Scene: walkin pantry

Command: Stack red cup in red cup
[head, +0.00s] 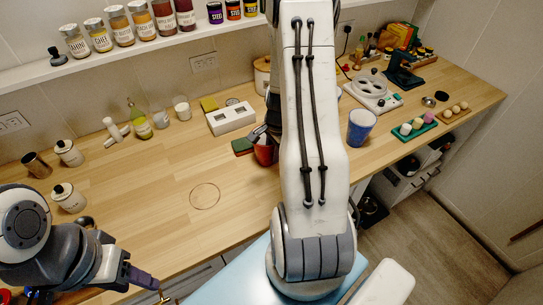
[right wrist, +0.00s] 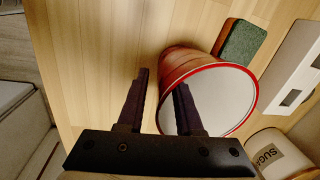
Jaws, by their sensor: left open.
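A red cup (right wrist: 195,65) with a white inside is tilted or seen at an angle in the right wrist view. In the head view the red cup (head: 265,154) is partly hidden by my right arm. My right gripper (right wrist: 162,82) is open at the cup's near side; one finger overlaps the cup's mouth and the other is left of its wall. I cannot tell whether they touch it. The right gripper (head: 264,135) is mostly hidden in the head view. My left gripper (head: 152,287) is open and empty at the lower left. I see no second red cup clearly.
A green sponge (right wrist: 243,42) lies beside the cup. A white toaster-like box (head: 231,118) and a sugar jar (right wrist: 280,155) are near. A blue cup (head: 361,128) stands right of my arm. The counter's left middle is clear around a drawn circle (head: 205,196).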

